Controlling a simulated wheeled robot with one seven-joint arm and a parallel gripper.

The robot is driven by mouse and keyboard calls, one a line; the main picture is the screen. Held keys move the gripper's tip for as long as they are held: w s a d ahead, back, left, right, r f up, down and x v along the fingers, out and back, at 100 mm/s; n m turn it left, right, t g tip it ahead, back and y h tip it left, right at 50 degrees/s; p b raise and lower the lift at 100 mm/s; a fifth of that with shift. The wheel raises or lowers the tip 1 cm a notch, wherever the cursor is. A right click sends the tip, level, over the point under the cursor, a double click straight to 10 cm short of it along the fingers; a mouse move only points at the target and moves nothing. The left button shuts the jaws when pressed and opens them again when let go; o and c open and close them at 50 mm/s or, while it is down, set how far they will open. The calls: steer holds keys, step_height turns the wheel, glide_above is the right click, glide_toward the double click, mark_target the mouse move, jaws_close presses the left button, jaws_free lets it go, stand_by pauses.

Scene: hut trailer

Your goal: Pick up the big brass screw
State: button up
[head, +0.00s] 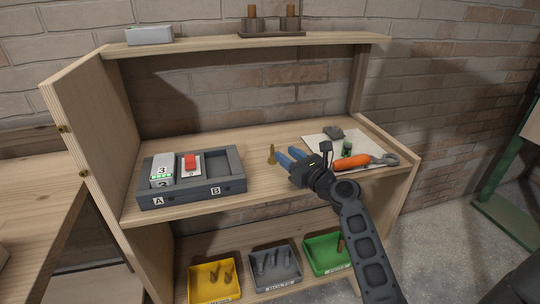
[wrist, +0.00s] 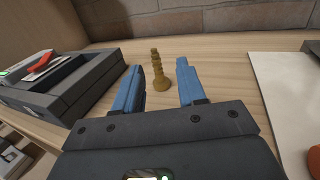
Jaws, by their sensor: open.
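The big brass screw (head: 272,154) stands upright, head down, on the wooden shelf, to the right of the grey tray. In the wrist view the brass screw (wrist: 160,72) appears between the two blue fingers, around and just beyond their tips. My gripper (head: 286,155) is open and empty, its blue fingers pointing toward the screw from the right. In the wrist view my gripper (wrist: 159,70) has a finger on either side of the screw, with gaps visible on both sides.
The grey tray (head: 210,191) holds a white block and a red switch. Yellow, grey and green bins (head: 325,268) stand below. A brick wall rises behind.

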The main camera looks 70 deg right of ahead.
mark_target(273, 144)
steer(key=x, duration=0.6)
steer(key=shift+w, duration=0.5)
steer(key=shift+a, duration=0.1)
jaws_close()
